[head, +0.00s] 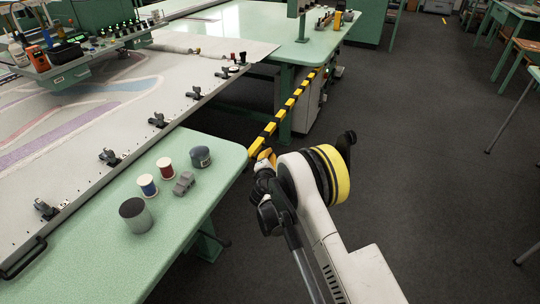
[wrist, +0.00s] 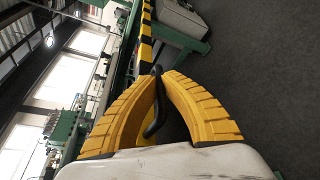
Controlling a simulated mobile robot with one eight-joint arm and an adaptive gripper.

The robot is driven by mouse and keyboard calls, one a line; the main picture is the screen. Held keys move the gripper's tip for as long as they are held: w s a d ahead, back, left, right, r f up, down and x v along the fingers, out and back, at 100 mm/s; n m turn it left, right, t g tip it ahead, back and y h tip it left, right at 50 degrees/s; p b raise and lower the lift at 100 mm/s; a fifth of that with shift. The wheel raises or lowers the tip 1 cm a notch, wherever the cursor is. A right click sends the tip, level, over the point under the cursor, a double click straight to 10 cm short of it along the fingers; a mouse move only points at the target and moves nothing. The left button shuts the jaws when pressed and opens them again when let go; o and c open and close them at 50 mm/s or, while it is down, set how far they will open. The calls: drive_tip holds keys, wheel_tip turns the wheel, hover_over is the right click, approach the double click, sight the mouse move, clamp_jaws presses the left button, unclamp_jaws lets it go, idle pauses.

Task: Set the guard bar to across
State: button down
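The guard bar (head: 284,112) is striped yellow and black. In the head view it slants from beside the far green table back to my gripper, near the right corner of the near green table. It spans the gap between the tables. In the wrist view the bar (wrist: 146,32) runs away beyond my fingertips. My gripper (head: 264,157) is at the bar's near end. In the wrist view its yellow fingers (wrist: 158,76) close in on a black curved handle (wrist: 155,118), with the tips on either side of it. Whether the near end rests in a holder is hidden.
The near green table (head: 105,256) holds thread spools (head: 164,167), dark round tins (head: 134,215) and a small grey object (head: 184,183). A long frame with clamps and cloth (head: 130,100) lies behind it. The dark floor (head: 420,170) at right is open.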

drive_tip(key=shift+s+a, duration=0.1)
drive_tip(key=shift+a, duration=0.15)
drive_tip(key=c, duration=1.5)
unclamp_jaws()
drive_tip(key=shift+a, duration=0.15)
drive_tip(key=shift+s, duration=0.1)
drive_tip(key=v, duration=0.7)
drive_tip(key=shift+s, duration=0.2)
